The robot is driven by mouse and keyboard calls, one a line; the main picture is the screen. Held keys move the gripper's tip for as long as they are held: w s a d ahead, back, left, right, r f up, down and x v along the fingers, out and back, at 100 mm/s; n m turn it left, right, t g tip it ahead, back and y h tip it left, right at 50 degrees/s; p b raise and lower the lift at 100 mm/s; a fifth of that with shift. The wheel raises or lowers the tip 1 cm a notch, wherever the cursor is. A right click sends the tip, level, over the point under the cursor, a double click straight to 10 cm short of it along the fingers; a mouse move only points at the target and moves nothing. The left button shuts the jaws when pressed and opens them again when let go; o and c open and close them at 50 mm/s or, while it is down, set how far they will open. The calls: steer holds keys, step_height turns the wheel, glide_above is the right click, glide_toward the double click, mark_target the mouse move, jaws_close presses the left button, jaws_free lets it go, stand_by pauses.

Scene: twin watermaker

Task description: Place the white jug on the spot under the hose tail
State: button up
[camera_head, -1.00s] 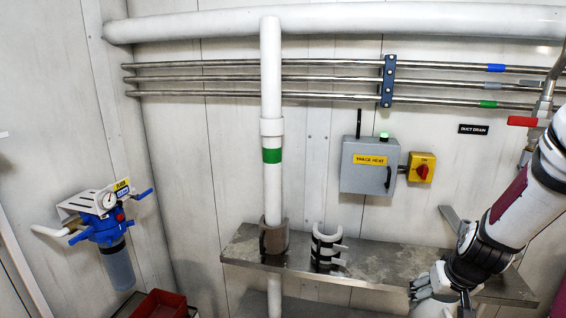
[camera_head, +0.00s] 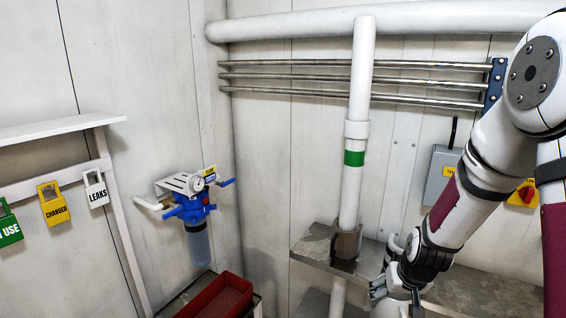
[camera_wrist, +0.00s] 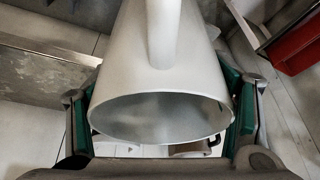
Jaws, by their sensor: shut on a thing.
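My gripper (camera_wrist: 160,118) is shut on the white jug (camera_wrist: 148,75), with a green-lined finger on each side of it. In the wrist view the jug's round open mouth faces the camera and its handle rises at the top. In the head view my gripper (camera_head: 388,292) is at the lower right, in front of the steel shelf. The jug there is mostly cut off by the bottom edge. A blue filter unit (camera_head: 190,208) with a clear bowl hangs on the wall left of my gripper. I cannot tell which part is the hose tail, and the spot is not identifiable.
A red tray (camera_head: 222,298) is below the filter, at the lower edge. The steel shelf (camera_head: 318,245) carries a bracket around the white vertical pipe (camera_head: 352,195). Tags hang from a white rack (camera_head: 60,135) at the left. Bare wall lies between filter and pipe.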

steer(key=w+a+n, duration=0.1)
steer(key=w+a, duration=0.1)
steer(key=a, duration=0.6)
steer(key=shift+w+a+f, duration=0.25)
steer(key=shift+a+f, duration=0.1)
steer(key=shift+a, duration=0.05)
steer(key=shift+d, duration=0.1)
